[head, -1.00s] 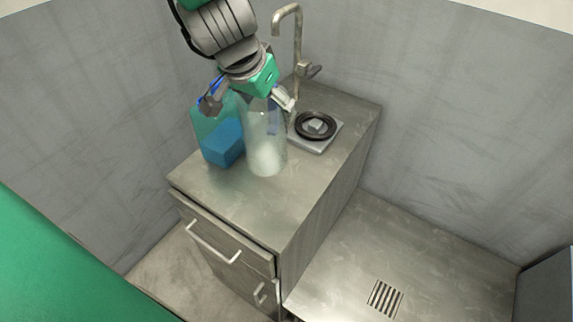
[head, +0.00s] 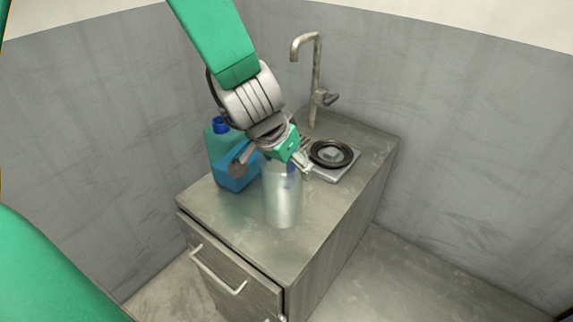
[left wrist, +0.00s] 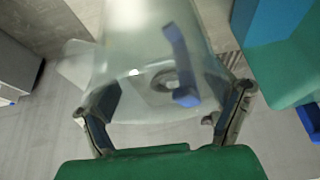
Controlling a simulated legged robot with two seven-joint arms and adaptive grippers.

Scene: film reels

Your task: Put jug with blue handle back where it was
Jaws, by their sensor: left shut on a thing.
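The clear jug (head: 284,205) with a blue handle is upright over the near part of the metal counter. My left gripper (head: 273,166) is shut on its upper part from above. I cannot tell whether its base touches the counter. In the left wrist view the see-through jug (left wrist: 150,50) lies between the fingers of the left gripper (left wrist: 165,108), and its blue handle (left wrist: 180,62) shows. In the head view the gripper hides most of the handle and the rim. My right gripper is not in view.
A teal canister (head: 215,150) with blue liquid and a blue cap stands close left of the jug. A black reel (head: 331,153) lies on a grey plate at the back right. A tap (head: 316,75) rises behind. The counter (head: 250,245) is bare at its front.

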